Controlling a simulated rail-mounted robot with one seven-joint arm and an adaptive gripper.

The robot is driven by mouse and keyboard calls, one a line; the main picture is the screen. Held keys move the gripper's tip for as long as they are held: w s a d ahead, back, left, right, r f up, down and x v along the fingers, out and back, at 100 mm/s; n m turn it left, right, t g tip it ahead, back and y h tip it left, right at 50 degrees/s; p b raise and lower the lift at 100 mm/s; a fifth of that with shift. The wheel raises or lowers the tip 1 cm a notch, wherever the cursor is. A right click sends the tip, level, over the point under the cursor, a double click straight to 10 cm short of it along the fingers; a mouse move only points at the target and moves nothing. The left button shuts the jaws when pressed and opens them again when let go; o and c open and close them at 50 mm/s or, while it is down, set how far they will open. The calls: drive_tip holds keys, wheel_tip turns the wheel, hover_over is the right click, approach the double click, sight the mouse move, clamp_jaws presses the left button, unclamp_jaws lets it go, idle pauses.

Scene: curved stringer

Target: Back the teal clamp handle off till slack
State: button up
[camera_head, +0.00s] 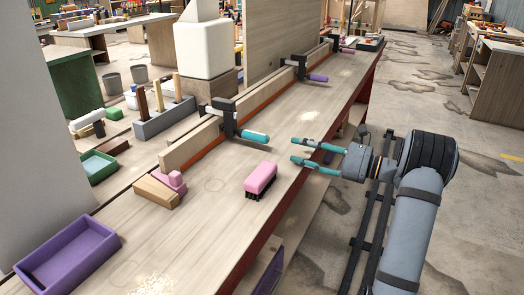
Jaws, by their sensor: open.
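The clamp with the teal handle (255,136) grips the long wooden stringer (195,140) on the bench. Its dark frame (226,115) stands upright over the strip, and the teal handle points right toward the bench's front edge. My gripper (299,152) is open and empty, to the right of the teal handle and apart from it. Its two teal fingers point left toward the handle. How far the clamp is screwed in cannot be told from here.
A pink brush (261,178) stands on the bench in front of the clamp. A pink-handled wooden block (160,190) and a purple tray (67,257) lie nearer left. Clamps with purple (318,78) and pink handles stand farther along the stringer. Bare bench top (205,215) lies between.

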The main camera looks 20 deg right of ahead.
sight(268, 140)
drive_tip(key=shift+a, duration=0.25)
drive_tip(key=shift+w+a+f, duration=0.1)
drive_tip(key=shift+w+a, duration=0.15)
drive_tip(key=shift+w, duration=0.05)
drive_tip(key=x, duration=0.9)
drive_tip(key=shift+w, duration=0.25)
drive_tip(key=shift+c, duration=0.5)
clamp_jaws()
